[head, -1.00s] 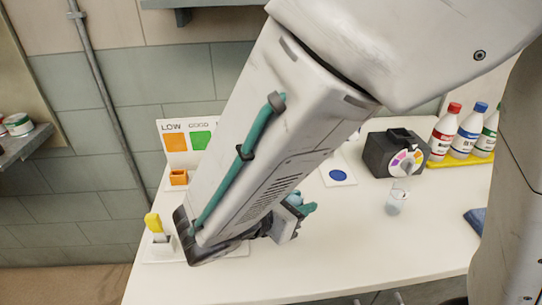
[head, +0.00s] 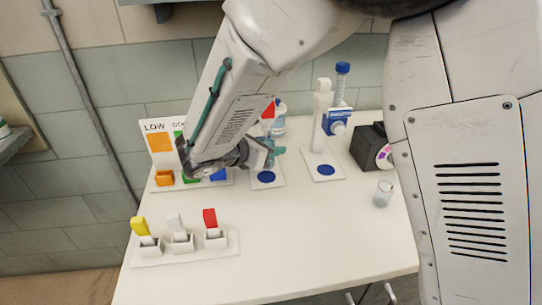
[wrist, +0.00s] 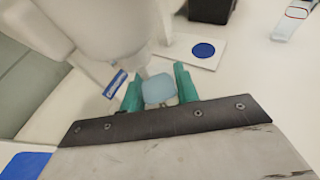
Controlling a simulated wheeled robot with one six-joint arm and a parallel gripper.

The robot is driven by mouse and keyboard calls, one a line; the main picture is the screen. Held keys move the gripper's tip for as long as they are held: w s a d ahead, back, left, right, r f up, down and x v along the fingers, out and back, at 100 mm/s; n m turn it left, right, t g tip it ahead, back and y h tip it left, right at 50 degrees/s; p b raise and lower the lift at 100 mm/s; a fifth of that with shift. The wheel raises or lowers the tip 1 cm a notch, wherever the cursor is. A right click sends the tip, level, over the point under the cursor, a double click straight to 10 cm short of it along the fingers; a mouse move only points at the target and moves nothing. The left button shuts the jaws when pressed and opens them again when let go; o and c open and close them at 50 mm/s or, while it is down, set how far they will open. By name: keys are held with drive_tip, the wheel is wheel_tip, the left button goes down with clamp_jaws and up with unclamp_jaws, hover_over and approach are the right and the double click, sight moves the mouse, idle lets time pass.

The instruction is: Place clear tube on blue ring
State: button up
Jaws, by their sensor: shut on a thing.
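My gripper (head: 272,152) is shut on a pale blue, see-through piece, which I take to be the clear tube (wrist: 158,89). In the wrist view it sits between the teal fingers; its full length is hidden. In the head view the fingers are above and partly in front of a white plate with a blue round mark (head: 266,177). A second plate with a blue round mark (head: 326,170) lies to the right, under a white stand (head: 322,110) with a blue clamp (head: 337,122). I cannot tell which blue part is the ring.
A black box (head: 368,148) and a clear beaker (head: 383,195) stand at right. A LOW/GOOD board (head: 158,160) with coloured bins stands at back left. A holder (head: 160,250) with yellow, white and red tags lies at front left. The front middle is clear.

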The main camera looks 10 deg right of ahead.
drive_tip(key=shift+w+f, duration=0.2)
drive_tip(key=shift+f, duration=0.7)
drive_tip(key=shift+w+f, duration=0.15)
drive_tip(key=shift+f, duration=0.7)
drive_tip(key=shift+f, duration=0.1)
drive_tip(key=shift+f, duration=0.1)
drive_tip(key=o, duration=1.1)
drive_tip(key=shift+r, duration=0.2)
drive_tip(key=shift+s+a+r, duration=0.15)
drive_tip(key=shift+a, duration=0.1)
drive_tip(key=v, duration=1.1)
